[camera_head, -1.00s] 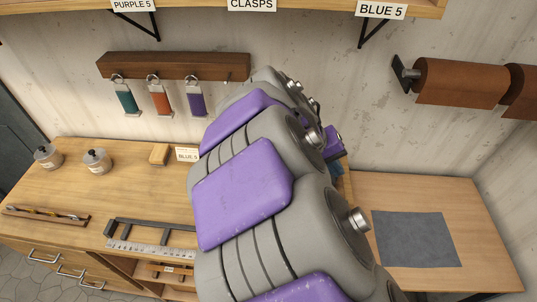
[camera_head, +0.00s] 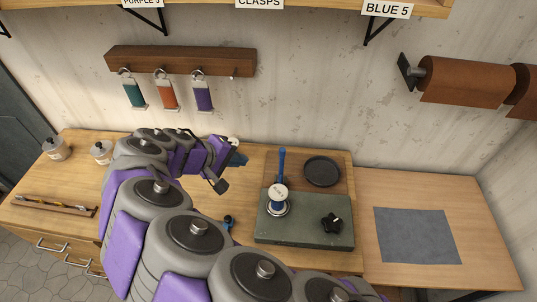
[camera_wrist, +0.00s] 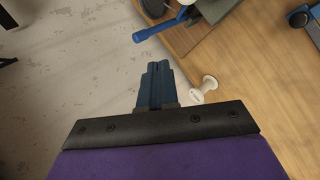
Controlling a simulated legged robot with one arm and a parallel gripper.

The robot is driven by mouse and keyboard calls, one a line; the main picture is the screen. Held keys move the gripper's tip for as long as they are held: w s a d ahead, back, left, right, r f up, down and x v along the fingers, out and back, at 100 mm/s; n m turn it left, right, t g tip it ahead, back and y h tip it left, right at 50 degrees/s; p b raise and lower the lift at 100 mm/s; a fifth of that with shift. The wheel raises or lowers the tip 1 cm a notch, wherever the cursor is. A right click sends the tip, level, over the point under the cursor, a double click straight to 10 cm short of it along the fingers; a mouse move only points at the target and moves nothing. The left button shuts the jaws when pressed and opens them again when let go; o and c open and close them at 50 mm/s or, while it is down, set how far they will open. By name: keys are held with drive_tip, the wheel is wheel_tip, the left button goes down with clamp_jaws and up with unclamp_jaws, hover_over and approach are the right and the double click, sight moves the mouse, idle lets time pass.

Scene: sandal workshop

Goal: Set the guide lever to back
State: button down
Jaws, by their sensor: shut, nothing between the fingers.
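My gripper (camera_head: 238,158) has blue fingers and is over the back of the wooden bench, near the wall. It is shut and empty, and its fingers (camera_wrist: 157,72) show in the middle of the wrist view. A short blue-topped lever (camera_head: 229,221) stands at the bench front, partly hidden by my arm. I cannot tell for certain which is the guide lever.
The green-grey plate (camera_head: 303,234) carries a black star knob (camera_head: 332,223); a dark round dish (camera_head: 322,171) lies behind it. A small white spool-shaped thing (camera_wrist: 205,88) is close to my fingers. Strap samples hang from a wooden rail (camera_head: 180,60). A grey mat (camera_head: 417,235) lies right.

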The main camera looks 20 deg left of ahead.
drive_tip(key=w+r+b+x, duration=0.1)
drive_tip(key=r+x, duration=0.1)
drive_tip(key=x, duration=1.1)
drive_tip(key=shift+w+d, duration=0.25)
drive_tip(key=shift+d, duration=0.15)
drive_tip(key=shift+w+r, duration=0.1)
drive_tip(key=w+a+f+n+g+p, duration=0.1)
drive_tip(key=w+a+g+p, duration=0.1)
drive_tip(key=w+p, duration=0.4)
drive_tip(key=shift+w+f+g+p, duration=0.3)
drive_tip(key=shift+w+g+p, duration=0.1)
drive_tip(key=shift+w+g, duration=0.45)
idle(0.4)
